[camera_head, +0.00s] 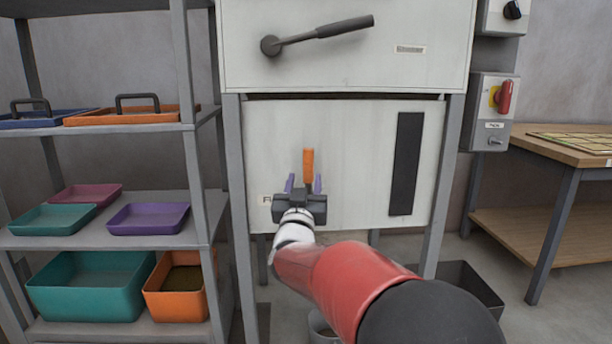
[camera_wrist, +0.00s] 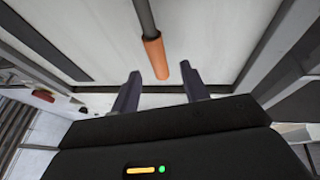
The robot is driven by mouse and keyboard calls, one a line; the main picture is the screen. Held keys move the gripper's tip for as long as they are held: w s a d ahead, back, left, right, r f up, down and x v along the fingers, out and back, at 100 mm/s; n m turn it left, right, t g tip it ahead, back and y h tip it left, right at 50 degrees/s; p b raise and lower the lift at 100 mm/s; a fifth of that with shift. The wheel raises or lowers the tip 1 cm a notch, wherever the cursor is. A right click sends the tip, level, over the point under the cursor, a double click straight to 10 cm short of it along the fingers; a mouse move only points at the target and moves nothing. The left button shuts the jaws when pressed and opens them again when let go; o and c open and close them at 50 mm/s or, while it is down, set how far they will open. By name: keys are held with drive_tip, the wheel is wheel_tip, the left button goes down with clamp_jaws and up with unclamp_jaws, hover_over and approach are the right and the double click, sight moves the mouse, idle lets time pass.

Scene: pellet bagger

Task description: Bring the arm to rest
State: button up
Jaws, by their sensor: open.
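My arm reaches forward from the bottom right toward the machine's light lower panel (camera_head: 350,140). My gripper (camera_head: 305,182) is in front of that panel, with its two purple fingers apart and nothing between them. An orange handle (camera_head: 308,165) stands upright just beyond the fingers. In the wrist view the orange handle (camera_wrist: 155,56) is on the end of a grey rod (camera_wrist: 144,16), and its end lies just ahead of the gap between my fingertips (camera_wrist: 160,85). I cannot tell whether a finger touches it. The gripper partly hides a label on the panel.
A shelf rack (camera_head: 195,150) with several coloured trays and bins stands close at left. A lever (camera_head: 318,36) is on the upper panel. A switch box (camera_head: 490,110) and a wooden workbench (camera_head: 555,150) are at right. A dark bin (camera_head: 465,285) sits on the floor behind my arm.

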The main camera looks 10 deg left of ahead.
drive_tip(key=shift+s+f, duration=0.25)
drive_tip(key=shift+s, duration=0.45)
drive_tip(key=s+d+n+g+y+p, duration=0.1)
drive_tip(key=s+d+g, duration=0.2)
drive_tip(key=d, duration=0.4)
drive_tip(key=s+d+g+y+p, duration=0.1)
drive_tip(key=s+d+g, duration=0.25)
drive_tip(key=d, duration=0.35)
drive_tip(key=s+d+f+g+h, duration=0.1)
drive_tip(key=s+d+f+g, duration=0.2)
drive_tip(key=s, duration=0.6)
drive_tip(key=s+d+f+m+g+h+p, duration=0.1)
drive_tip(key=s+d+f+g, duration=0.3)
drive_tip(key=s+d, duration=0.4)
drive_tip(key=s+d+f+m+g+h+p, duration=0.1)
drive_tip(key=s+d+f, duration=0.4)
drive_tip(key=s, duration=0.7)
drive_tip(key=shift+s+d+f+g+h, duration=0.3)
drive_tip(key=shift+g+h, duration=0.2)
drive_tip(key=shift+g, duration=0.65)
